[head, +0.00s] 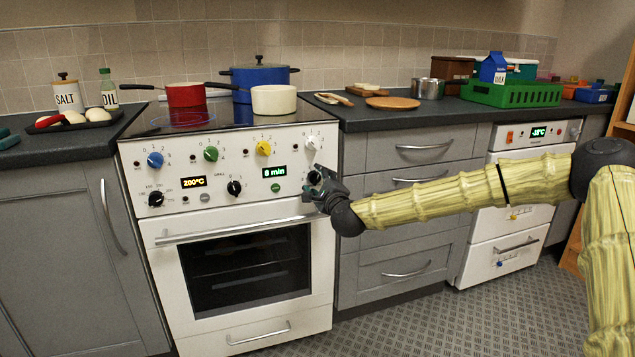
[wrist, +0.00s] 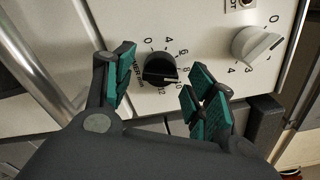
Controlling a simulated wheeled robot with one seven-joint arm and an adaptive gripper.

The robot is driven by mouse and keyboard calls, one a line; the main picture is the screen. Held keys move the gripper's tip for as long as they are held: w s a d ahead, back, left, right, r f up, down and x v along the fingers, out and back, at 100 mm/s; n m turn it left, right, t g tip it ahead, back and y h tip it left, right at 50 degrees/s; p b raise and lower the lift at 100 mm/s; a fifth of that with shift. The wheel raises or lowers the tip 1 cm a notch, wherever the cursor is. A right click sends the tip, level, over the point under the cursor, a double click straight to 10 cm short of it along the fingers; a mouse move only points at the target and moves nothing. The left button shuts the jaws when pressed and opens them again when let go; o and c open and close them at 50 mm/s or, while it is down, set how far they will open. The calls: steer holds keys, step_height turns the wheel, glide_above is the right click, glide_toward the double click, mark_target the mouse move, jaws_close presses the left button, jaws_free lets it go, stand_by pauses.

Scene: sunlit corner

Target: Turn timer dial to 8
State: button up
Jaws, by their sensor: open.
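The timer dial (wrist: 160,68) is a black round knob on the white oven panel, with printed numbers around it, in the wrist view. Its pale mark runs toward the right side, near the 8 and 10; I cannot tell the exact number from the mark. The green timer display (head: 274,172) in the head view reads "8 min". My gripper (wrist: 162,72) is open, with one green-padded finger on each side of the dial and visible gaps to it. In the head view my gripper (head: 318,190) is at the panel's right end and partly hides the dial.
The oven (head: 240,230) has a long handle (head: 235,228) below the panel. A white knob (head: 314,143) sits above the timer dial and also shows in the wrist view (wrist: 256,43). Pots stand on the hob. Grey drawers (head: 405,220) are to the right.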

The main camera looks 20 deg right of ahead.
steer(key=s, duration=1.1)
steer(key=shift+s+d, duration=0.15)
steer(key=shift+d, duration=0.1)
steer(key=s+a+f+n+g+y, duration=0.1)
steer(key=s+a+f+n+g, duration=0.2)
steer(key=f, duration=0.6)
steer(key=s+a+f+n+g+y, duration=0.1)
steer(key=s+a+f+n+g, duration=0.15)
steer(key=s+a+f, duration=0.55)
steer(key=s+a+f+n+g+y, duration=0.15)
steer(key=f+n, duration=0.25)
steer(key=f, duration=0.7)
steer(key=s+f+n+g+h, duration=0.2)
steer(key=s+f+n+g, duration=0.6)
steer(key=s+f, duration=1.4)
steer(key=s+d+f+n+g+h, duration=0.1)
steer(key=s+d+n+g, duration=0.2)
steer(key=s, duration=0.6)
steer(key=s+d+f+n+h, duration=0.1)
steer(key=s+d+n, duration=0.2)
steer(key=s+d, duration=0.35)
step_height(320, 180, up, 34)
steer(key=s+a+p, duration=0.1)
steer(key=p, duration=3.3)
steer(key=shift+s+a+r+p, duration=0.25)
steer(key=shift+a+p, duration=0.15)
